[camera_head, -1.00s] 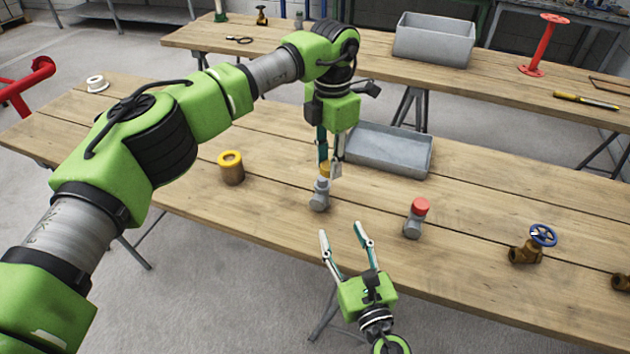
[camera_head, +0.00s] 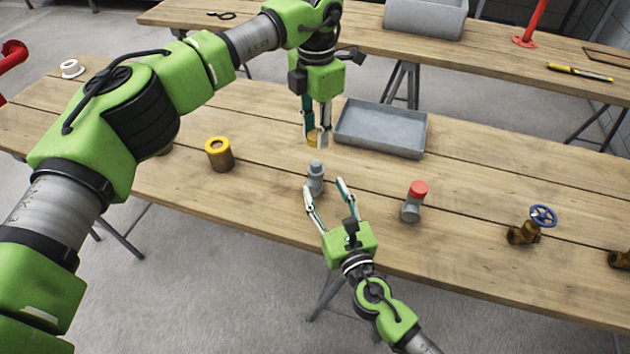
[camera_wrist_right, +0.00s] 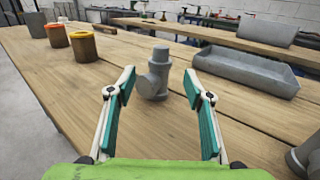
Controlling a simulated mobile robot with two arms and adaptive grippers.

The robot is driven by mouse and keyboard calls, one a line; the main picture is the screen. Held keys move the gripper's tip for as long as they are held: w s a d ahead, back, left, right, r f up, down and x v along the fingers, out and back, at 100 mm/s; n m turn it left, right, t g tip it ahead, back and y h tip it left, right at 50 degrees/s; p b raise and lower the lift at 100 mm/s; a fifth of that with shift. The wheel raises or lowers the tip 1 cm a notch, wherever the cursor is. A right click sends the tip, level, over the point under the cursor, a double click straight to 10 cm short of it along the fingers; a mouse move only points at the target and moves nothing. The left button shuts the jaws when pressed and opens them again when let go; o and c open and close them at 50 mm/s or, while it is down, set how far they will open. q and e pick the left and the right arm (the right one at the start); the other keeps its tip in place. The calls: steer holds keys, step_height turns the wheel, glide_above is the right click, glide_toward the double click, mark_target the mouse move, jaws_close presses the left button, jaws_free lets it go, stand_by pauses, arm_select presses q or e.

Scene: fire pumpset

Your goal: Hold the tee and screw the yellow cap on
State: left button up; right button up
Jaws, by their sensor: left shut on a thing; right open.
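The grey tee (camera_head: 316,176) stands upright on the near workbench, its side branch toward the right gripper; it also shows in the right wrist view (camera_wrist_right: 157,75). My left gripper (camera_head: 317,138) is shut on the yellow cap (camera_head: 312,138), partly hidden by the fingers, and holds it above and behind the tee, with a clear gap. My right gripper (camera_head: 324,185) is open, its fingers pointing at the tee. In the right wrist view its fingertips (camera_wrist_right: 160,75) lie on either side of the tee and do not visibly grip it.
A red-capped grey fitting (camera_head: 413,202) and a brass valve with a blue wheel (camera_head: 528,226) stand to the right. A yellow-rimmed brown container (camera_head: 219,154) stands left. A shallow grey tray (camera_head: 380,128) lies behind. The bench around the tee is clear.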

steer(key=x, duration=0.7)
steer(key=shift+w+a, duration=0.1)
steer(key=shift+w, duration=0.25)
jaws_close()
arm_select(q)
glide_above(316, 163)
steer(key=shift+s+f, duration=0.1)
steer(key=shift+f, duration=2.35)
arm_select(e)
steer(key=shift+f, duration=0.1)
